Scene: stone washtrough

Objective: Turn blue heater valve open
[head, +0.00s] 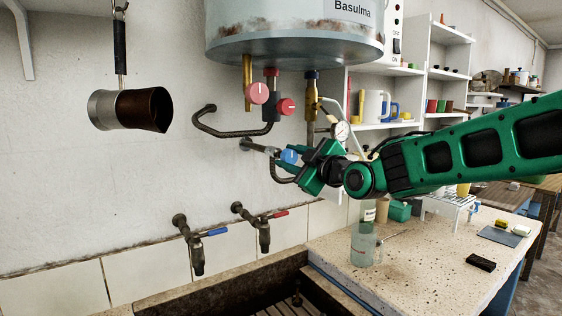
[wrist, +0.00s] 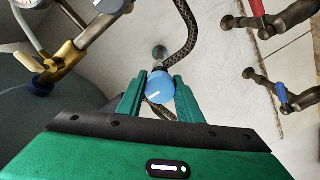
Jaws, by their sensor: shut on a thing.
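The blue heater valve is a round blue knob (head: 289,156) with a pale line mark, on a pipe by the wall below the white heater tank (head: 290,45). In the wrist view the blue knob (wrist: 160,86) sits between the two green fingers of my gripper (wrist: 159,90), which touch it on both sides. In the head view my gripper (head: 303,162) reaches the knob from the right, shut on it. The fingers hide part of the knob's sides.
Two red knobs (head: 257,93) (head: 286,106) and a gauge (head: 341,131) hang close above. Red-handled and blue-handled taps (head: 264,232) (head: 197,250) stick out over the stone trough (head: 205,292). A glass bottle (head: 363,240) stands on the right counter.

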